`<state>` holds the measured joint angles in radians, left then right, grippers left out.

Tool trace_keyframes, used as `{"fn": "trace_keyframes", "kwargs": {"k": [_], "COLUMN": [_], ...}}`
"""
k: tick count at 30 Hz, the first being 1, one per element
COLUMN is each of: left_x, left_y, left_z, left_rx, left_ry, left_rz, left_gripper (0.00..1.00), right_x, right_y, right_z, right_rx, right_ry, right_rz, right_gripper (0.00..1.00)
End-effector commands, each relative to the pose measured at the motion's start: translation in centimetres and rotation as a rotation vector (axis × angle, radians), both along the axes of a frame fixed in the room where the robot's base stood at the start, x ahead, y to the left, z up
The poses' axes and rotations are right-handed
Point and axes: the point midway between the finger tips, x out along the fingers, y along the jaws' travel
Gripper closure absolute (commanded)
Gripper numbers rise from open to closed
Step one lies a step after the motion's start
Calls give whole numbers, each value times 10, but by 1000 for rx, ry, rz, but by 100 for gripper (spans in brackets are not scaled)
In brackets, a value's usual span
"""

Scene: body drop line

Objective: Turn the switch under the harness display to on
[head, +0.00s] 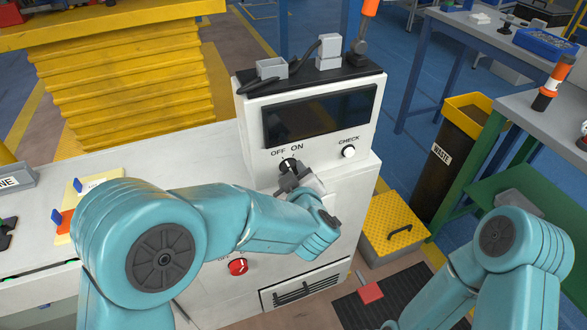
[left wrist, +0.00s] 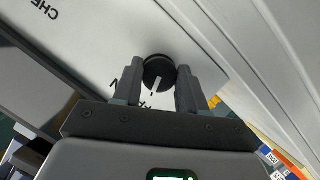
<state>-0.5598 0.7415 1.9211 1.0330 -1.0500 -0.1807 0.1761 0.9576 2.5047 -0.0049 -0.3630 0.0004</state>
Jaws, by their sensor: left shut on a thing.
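The black rotary switch (head: 288,164) sits on the white cabinet front below the dark harness display (head: 320,117), under the words OFF and ON. My left gripper (head: 290,175) reaches it from below and partly covers it. In the left wrist view the round knob (left wrist: 157,70) with a white pointer mark lies between the two fingers of my left gripper (left wrist: 158,86), which are shut on it. I cannot tell surely which word the pointer faces. My right arm shows at the lower right, but its gripper is out of view.
A white CHECK button (head: 348,152) is right of the switch. A red knob (head: 238,267) sits lower on the cabinet. A yellow step box (head: 393,232) and a WASTE bin (head: 445,155) stand to the right. Small grey boxes and an orange-topped lamp stand on top.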

Motion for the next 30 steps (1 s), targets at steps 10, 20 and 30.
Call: {"fn": "trace_keyframes", "kwargs": {"k": [10,20,30], "left_x": [1,2,2], "left_y": [-1,-2,-3], "left_z": [11,8,5], "left_rx": [265,515,668], "left_ry": [123,233,303], "left_rz": [2,2,3], "left_gripper": [89,89,89], "right_x": [0,0,0], "right_y": [0,0,0], "right_z": [76,119,138], "right_rx": [0,0,0], "right_ry": [0,0,0], "right_rz": [0,0,0], "right_gripper": [57,57,57]}}
